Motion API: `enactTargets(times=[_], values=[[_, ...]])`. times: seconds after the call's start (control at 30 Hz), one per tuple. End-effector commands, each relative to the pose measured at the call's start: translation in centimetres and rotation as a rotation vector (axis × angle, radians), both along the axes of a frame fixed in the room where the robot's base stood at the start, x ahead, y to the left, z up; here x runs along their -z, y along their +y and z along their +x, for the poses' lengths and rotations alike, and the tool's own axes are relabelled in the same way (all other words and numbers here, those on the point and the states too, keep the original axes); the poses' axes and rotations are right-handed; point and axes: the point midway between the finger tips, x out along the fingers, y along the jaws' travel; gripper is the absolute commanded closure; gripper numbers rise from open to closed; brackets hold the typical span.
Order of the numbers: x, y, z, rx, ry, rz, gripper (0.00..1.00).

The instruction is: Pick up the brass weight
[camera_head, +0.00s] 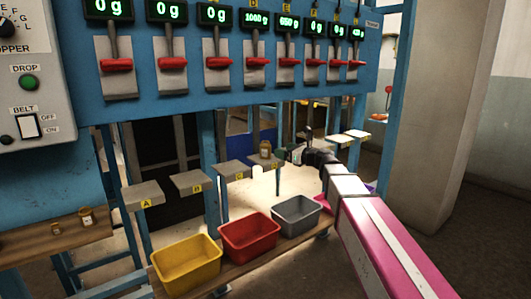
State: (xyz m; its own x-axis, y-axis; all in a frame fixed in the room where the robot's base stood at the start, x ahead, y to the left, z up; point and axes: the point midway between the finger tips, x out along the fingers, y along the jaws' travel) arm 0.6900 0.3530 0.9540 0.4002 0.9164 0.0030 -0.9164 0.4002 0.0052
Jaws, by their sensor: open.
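A brass weight (265,150) stands upright on a small grey pan in the middle of the row. Two more small brass-coloured weights are on the wooden shelf at the lower left: a larger one (87,216) and a smaller one (56,228). My gripper (287,154) is at the end of my arm, just right of the weight on the pan, at about its height. It is open. A narrow gap seems to show between it and that weight. The fingers are small, and their exact spacing is hard to see.
Yellow (186,279), red (249,246) and grey (297,226) bins stand on a low board below the pans. Pans A (143,198) and B (190,184) are bare. A blue panel (240,88) with red levers and displays hangs above. A pillar (440,120) stands at right.

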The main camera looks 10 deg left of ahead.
Motion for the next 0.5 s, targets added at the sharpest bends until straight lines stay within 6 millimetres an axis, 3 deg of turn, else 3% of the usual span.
enactTargets(times=[0.3,0.5], values=[[0.1,4.1,1.9,-0.001,-0.002,-0.003,0.17],[0.1,5.1,2.2,-0.001,-0.003,-0.003,0.17]])
